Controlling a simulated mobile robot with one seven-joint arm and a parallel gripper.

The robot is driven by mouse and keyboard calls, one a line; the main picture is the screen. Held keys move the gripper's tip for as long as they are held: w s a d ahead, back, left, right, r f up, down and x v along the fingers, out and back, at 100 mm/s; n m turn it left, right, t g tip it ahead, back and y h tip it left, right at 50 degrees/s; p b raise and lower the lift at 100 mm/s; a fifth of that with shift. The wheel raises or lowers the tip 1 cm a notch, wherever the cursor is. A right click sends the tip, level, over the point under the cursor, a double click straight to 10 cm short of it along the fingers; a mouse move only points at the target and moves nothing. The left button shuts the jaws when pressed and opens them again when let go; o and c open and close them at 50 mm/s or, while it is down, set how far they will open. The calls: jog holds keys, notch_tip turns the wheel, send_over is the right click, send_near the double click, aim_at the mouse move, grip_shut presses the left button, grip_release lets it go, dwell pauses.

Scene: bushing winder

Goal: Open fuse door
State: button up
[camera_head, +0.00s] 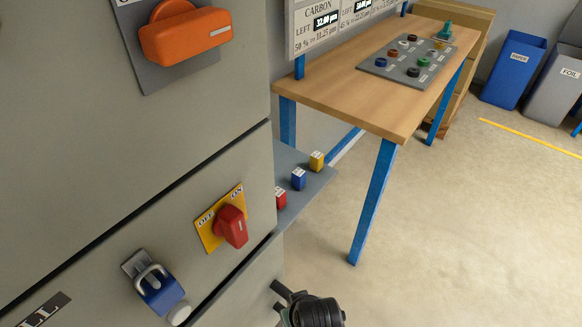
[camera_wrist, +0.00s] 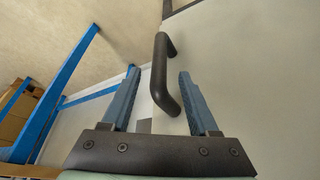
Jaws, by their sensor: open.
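In the wrist view, a dark curved handle (camera_wrist: 160,80) stands out from a light grey panel (camera_wrist: 245,75), which looks like the fuse door and appears shut. My gripper (camera_wrist: 158,78) is open, with one blue finger on each side of the handle in the picture. The fingers look apart from the handle, and I cannot tell their exact depth to it. In the head view, a black part of my arm (camera_head: 318,312) shows at the bottom edge beside the grey cabinet's lower panel (camera_head: 245,295). The handle is not clearly visible there.
The cabinet carries a red OFF/ON switch (camera_head: 232,226), a blue padlock (camera_head: 160,293) and an orange switch (camera_head: 185,36). A small shelf (camera_head: 300,205) holds coloured blocks. A wooden table (camera_head: 330,95) with blue legs stands behind.

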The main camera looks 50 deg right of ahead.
jog(key=b+x, duration=0.1)
jog(key=x, duration=0.7)
jog(key=shift+w+b, duration=0.15)
jog(key=shift+b, duration=0.15)
grip_shut()
dwell(1.0)
